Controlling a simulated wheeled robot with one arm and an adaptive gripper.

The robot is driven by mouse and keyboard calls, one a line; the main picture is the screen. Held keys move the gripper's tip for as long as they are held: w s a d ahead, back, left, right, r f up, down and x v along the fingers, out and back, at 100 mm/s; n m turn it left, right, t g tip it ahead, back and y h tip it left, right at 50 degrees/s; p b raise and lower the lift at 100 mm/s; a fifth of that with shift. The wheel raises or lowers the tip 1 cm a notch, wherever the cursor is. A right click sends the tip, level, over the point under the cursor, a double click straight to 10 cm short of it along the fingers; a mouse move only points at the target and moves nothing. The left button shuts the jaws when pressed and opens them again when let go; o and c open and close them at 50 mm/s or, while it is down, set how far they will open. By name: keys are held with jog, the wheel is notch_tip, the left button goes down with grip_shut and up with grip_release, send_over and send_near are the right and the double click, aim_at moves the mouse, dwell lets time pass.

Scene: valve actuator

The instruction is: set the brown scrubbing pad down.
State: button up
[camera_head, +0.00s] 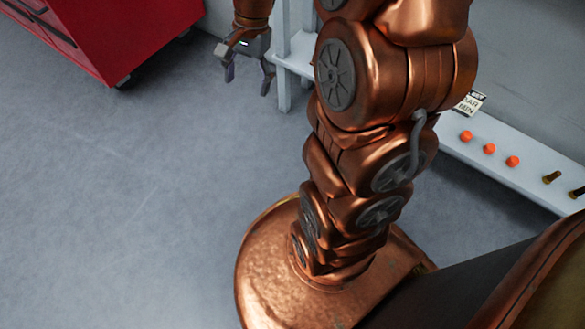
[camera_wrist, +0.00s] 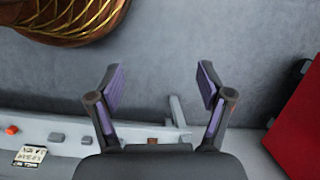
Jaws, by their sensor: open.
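My gripper (camera_head: 248,78) hangs at the top of the head view, left of the pale ledge, with its two fingers spread. In the wrist view my gripper (camera_wrist: 160,88) is open, with purple-lined fingers apart and bare grey floor between the tips. Nothing is held between them. No brown scrubbing pad can be made out for certain. A small brown patch (camera_wrist: 152,141) shows low in the wrist view, just above the gripper's palm edge; it is too small to tell what it is.
A pale ledge (camera_head: 520,172) with orange buttons (camera_head: 489,149) and a small sign (camera_head: 470,103) runs along the right. It also shows in the wrist view (camera_wrist: 75,127). A red cabinet (camera_head: 125,30) stands at upper left. The floor (camera_head: 120,200) at left is clear.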

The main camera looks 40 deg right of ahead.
jog(key=s+a+n+g+h, duration=0.1)
jog(key=s+a+n, duration=0.2)
jog(key=s, duration=0.9)
jog(key=s+a+n+g+h, duration=0.1)
jog(key=s+a+n+g, duration=0.1)
jog(key=s+n, duration=0.7)
jog(key=s+a, duration=0.1)
jog(key=s, duration=0.2)
jog(key=shift+a+r+n+h, duration=0.3)
jog(key=shift+h, duration=0.1)
